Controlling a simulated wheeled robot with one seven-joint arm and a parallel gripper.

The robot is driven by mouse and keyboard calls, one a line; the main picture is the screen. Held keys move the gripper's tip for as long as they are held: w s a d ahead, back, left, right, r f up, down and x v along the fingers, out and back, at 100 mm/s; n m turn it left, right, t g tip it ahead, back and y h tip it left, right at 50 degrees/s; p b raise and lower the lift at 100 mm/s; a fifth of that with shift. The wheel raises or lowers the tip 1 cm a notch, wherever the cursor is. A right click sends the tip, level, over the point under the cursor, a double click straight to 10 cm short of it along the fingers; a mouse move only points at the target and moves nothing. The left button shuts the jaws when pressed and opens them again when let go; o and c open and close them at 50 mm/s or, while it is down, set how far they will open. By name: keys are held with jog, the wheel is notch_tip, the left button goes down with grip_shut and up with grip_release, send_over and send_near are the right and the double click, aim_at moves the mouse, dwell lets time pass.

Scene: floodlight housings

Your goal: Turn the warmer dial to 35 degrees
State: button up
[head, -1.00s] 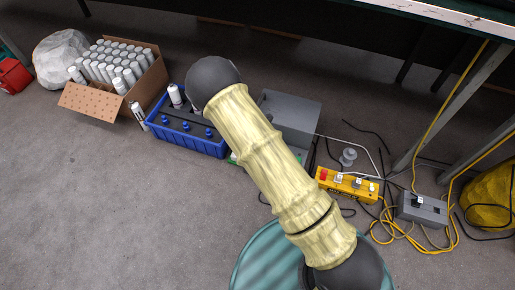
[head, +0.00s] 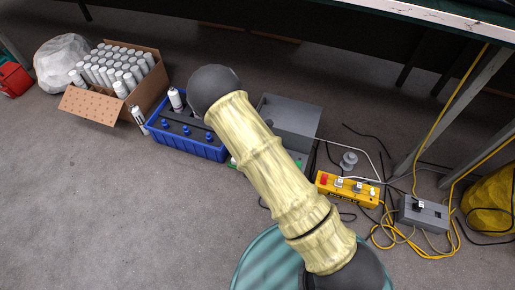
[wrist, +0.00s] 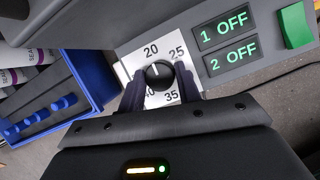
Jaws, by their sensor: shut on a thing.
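The warmer dial (wrist: 159,74) is a round black knob with a white pointer line, seen in the wrist view on a white scale plate (wrist: 149,50). The pointer is toward the 20 mark, near the top of the plate. The marks 20, 25 and 35 are readable; another is partly covered. My gripper (wrist: 160,86) is shut on the dial, one dark finger on each side. The grey warmer box (head: 291,119) stands on the floor in the head view, where my arm hides its front, the dial and my gripper.
Beside the dial, a display (wrist: 228,41) reads "1 OFF" and "2 OFF", with a green switch (wrist: 294,26) to its right. A blue crate (head: 184,141) stands left of the box. A yellow power strip (head: 347,188) and loose cables lie to the right.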

jog(key=shift+r, duration=0.15)
jog(key=m+h+p, duration=0.1)
jog(key=m+p, duration=0.2)
jog(key=p, duration=0.1)
jog(key=shift+r+m+g+p, duration=0.15)
jog(key=shift+m+g+p, duration=0.15)
jog(key=shift+g, duration=0.1)
jog(key=m+g+h+p, duration=0.1)
jog(key=m+p, duration=0.1)
jog(key=m, duration=0.1)
jog(key=shift+w+a+m+p, duration=0.1)
jog(key=shift+m+p, duration=0.2)
jog(key=shift+p, duration=0.05)
jog(key=m, duration=0.1)
jog(key=m+g+p, duration=0.1)
jog(key=m, duration=0.1)
jog(key=shift+f+m, duration=0.2)
jog(key=shift+m, duration=0.1)
jog(key=m+g, duration=0.1)
jog(key=m, duration=0.1)
jog(key=m+g, duration=0.1)
jog(key=m, duration=0.1)
jog(key=shift+w+f+h+p, duration=0.1)
jog(key=shift+h+p, duration=0.2)
jog(key=shift+p, duration=0.05)
jog(key=shift+m, duration=0.3)
jog(key=o, duration=1)
jog(key=shift+c, duration=0.2)
